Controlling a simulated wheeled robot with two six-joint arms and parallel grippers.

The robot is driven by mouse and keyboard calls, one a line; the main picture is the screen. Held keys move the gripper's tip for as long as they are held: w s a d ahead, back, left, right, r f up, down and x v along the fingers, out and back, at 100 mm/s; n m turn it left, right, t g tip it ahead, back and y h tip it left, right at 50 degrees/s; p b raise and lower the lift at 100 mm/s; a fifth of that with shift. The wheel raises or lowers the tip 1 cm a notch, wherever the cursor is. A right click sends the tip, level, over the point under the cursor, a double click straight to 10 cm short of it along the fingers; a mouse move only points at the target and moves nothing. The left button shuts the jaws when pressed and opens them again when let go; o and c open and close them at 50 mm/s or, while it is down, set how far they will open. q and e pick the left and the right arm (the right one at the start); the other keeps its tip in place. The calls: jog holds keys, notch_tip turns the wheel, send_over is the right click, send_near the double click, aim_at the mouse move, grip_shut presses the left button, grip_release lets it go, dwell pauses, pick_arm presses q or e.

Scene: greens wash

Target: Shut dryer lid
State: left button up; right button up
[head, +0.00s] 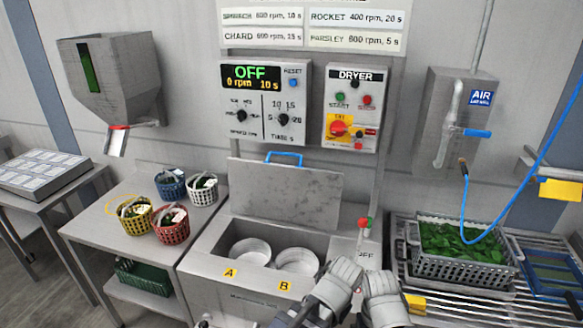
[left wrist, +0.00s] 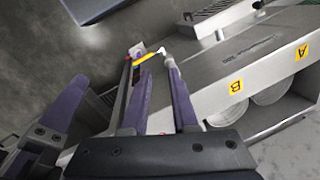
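The dryer lid (head: 285,190) is a grey metal panel standing raised behind the dryer tub, with a blue handle (head: 285,157) on its top edge. The open dryer (head: 215,265) shows two round drums (head: 250,250) labelled A and B; the labels and drums also show in the left wrist view. Two grey arm ends of mine are low at the front right of the dryer, apart from the lid. In the left wrist view, my left gripper (left wrist: 155,82) has two purple fingers spread with a gap, nothing visibly held. My right gripper's fingers cannot be made out in the head view.
Small baskets (head: 171,225) sit on the left table. A grey crate of greens (head: 462,250) and a blue hose (head: 500,222) are at right. The control panels (head: 264,104) hang above the lid.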

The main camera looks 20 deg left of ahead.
pick_arm(q)
jog(key=w+a+r+t+y, duration=0.1)
jog(key=w+a, duration=0.1)
jog(key=w, duration=0.5)
jog(key=w+a+r+m+t+y, duration=0.1)
jog(key=w+a+r+t+y, duration=0.1)
jog(key=w, duration=0.6)
jog(key=w+a+r+t+y, duration=0.1)
jog(key=w+a, duration=0.1)
jog(key=w, duration=0.6)
jog(key=shift+a+r+t+y, duration=0.2)
jog(key=shift+r+t+y, duration=0.1)
jog(key=shift+r, duration=0.05)
grip_shut()
jog(key=w+a+r+m+t+y, duration=0.25)
jog(key=w+r, duration=0.45)
jog(key=w, duration=0.5)
jog(key=w+a+r+m+t+y, duration=0.2)
jog(key=w+r+m+t+y, duration=0.3)
jog(key=w, duration=0.7)
jog(key=w+a+n+h+b, duration=0.1)
jog(key=w+a+h, duration=0.1)
jog(key=w+a, duration=0.4)
jog(key=shift+w+a+n+g+b, duration=0.35)
jog(key=shift+w+a+g+b, duration=0.1)
jog(key=shift+a, duration=0.25)
jog(key=shift+f+h, duration=0.1)
jog(key=shift+h, duration=0.15)
